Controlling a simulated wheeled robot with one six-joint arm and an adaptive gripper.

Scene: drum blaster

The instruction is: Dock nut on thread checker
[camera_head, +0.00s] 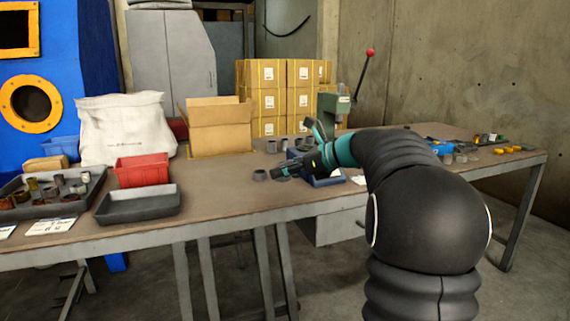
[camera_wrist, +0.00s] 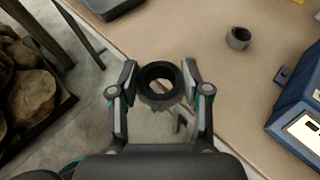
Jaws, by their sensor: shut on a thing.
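My gripper (camera_wrist: 160,82) is shut on a dark ring-shaped nut (camera_wrist: 160,102), with a finger on each side and the round hole facing the wrist camera. In that view the nut appears over the table's front edge. In the head view my gripper (camera_head: 278,172) is low over the front middle of the table, and the nut is too small to make out. A blue box with a white label (camera_wrist: 301,112) stands to the right in the wrist view. I cannot tell which thing is the thread checker.
A loose grey ring (camera_wrist: 238,40) stands on the table (camera_wrist: 185,30); it also shows in the head view (camera_head: 260,175). A grey tray (camera_head: 138,212), a red bin (camera_head: 142,172) and a parts tray (camera_head: 15,212) are left. A green press (camera_head: 333,106) stands behind my arm.

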